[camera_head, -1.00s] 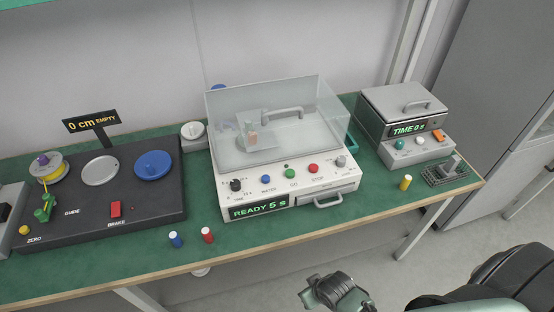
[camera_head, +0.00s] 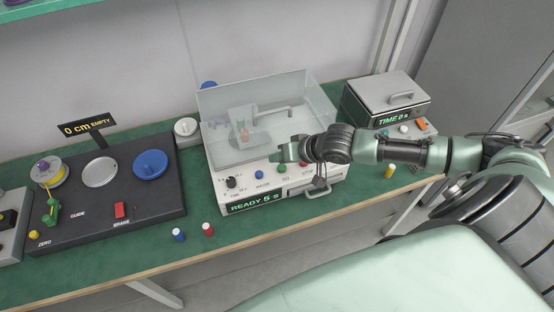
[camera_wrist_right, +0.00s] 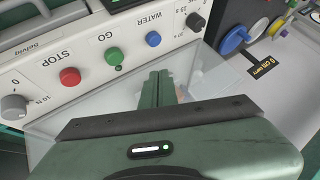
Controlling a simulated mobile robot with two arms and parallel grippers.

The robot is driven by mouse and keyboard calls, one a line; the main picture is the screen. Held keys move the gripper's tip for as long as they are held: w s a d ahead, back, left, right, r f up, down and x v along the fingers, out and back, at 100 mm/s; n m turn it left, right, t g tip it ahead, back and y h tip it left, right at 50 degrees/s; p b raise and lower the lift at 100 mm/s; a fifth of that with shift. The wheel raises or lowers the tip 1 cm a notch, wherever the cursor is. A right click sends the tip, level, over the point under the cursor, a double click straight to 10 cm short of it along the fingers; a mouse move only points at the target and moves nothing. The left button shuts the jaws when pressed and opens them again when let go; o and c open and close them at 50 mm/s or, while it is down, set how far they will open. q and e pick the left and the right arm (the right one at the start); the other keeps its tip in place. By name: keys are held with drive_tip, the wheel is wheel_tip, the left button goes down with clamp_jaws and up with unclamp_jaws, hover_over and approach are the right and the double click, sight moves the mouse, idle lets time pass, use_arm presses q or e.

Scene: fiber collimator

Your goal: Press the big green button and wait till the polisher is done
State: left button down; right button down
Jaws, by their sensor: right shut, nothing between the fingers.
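The polisher (camera_head: 222,190) is a white box with a clear lid (camera_head: 225,105) on the green bench. Its display (camera_head: 252,204) reads READY 5 S. The green button (camera_head: 283,174), labelled GO, is on the sloped front panel between a blue button (camera_head: 259,174) and a red STOP button. In the right wrist view the green button (camera_wrist_right: 114,56) sits left of the fingers, uncovered. My right gripper (camera_head: 275,156) is shut and empty, over the panel just above the green button in the picture, with no visible contact. My left gripper is not in view.
A black spool machine (camera_head: 120,215) stands at left. A metal-lidded box (camera_head: 378,95) with a TIME 0 S display stands at right, partly behind my arm. Blue (camera_head: 178,235), red (camera_head: 208,230) and yellow (camera_head: 389,171) capped pieces lie near the front edge.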

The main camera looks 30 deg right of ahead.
drive_tip(key=shift+m, duration=0.8)
drive_tip(key=d+r, duration=0.1)
drive_tip(key=w+d+r, duration=0.1)
drive_tip(key=d+r, duration=0.1)
drive_tip(key=shift+w+d+r, duration=0.2)
drive_tip(key=shift+d+r, duration=0.05)
drive_tip(key=shift+r, duration=0.05)
drive_tip(key=b, duration=0.7)
hover_over(284, 168)
wheel_tip(284, 168, down, 7)
drive_tip(key=shift+f, duration=0.9)
drive_tip(key=shift+f, duration=0.15)
drive_tip(key=shift+f, duration=0.25)
